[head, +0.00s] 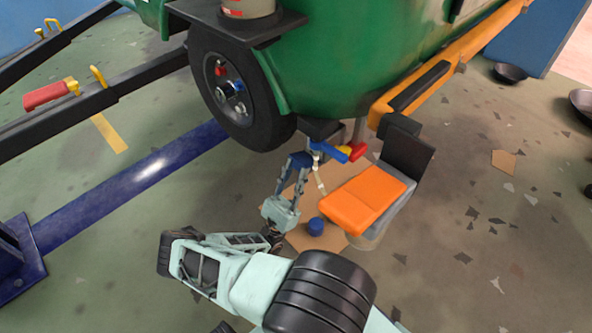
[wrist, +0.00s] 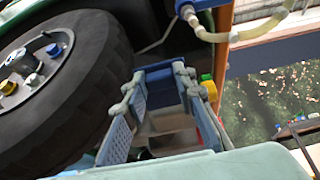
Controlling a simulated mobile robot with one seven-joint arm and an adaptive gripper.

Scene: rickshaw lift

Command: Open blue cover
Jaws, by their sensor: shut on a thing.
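My gripper (head: 300,160) reaches up under the green rickshaw body, just right of the wheel. In the wrist view, my gripper (wrist: 158,75) has its two fingers apart around a dark blue part (wrist: 164,88), which looks like the blue cover, and is shut on it. The fingertips hide part of it, and I cannot tell whether it is raised. In the head view, a blue piece (head: 332,153) shows just right of the fingertips, beside a yellow and a red piece (head: 357,151).
The black wheel (head: 240,95) is close on the left of my gripper. A small blue cap (head: 316,226) sits below on cardboard. A pale hose (wrist: 245,32) crosses the wrist view.

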